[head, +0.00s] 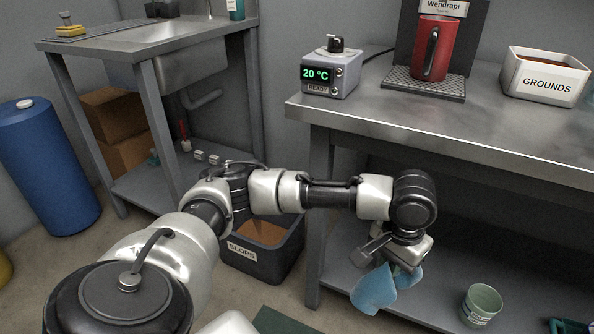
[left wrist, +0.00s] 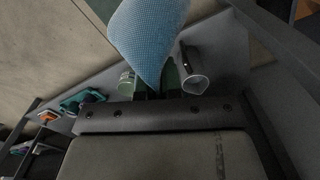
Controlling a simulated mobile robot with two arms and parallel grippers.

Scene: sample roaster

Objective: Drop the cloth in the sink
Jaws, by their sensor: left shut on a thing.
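A light blue cloth (head: 374,290) hangs from my left gripper (head: 392,264), which is shut on it in front of the lower shelf of the right workbench. In the left wrist view the cloth (left wrist: 150,38) spreads out from between the dark fingertips (left wrist: 156,88). The steel sink (head: 178,70) is set into the bench at the upper left of the head view, far from the gripper; its outer wall shows and the inside is mostly hidden. My right gripper is not in view.
The workbench (head: 465,135) carries a 20 °C device (head: 330,75), a red jug (head: 433,50) on a machine and a GROUNDS bin (head: 545,78). A SLOPS bin (head: 262,250) stands on the floor between the benches. A pale cup (head: 481,303) is on the lower shelf.

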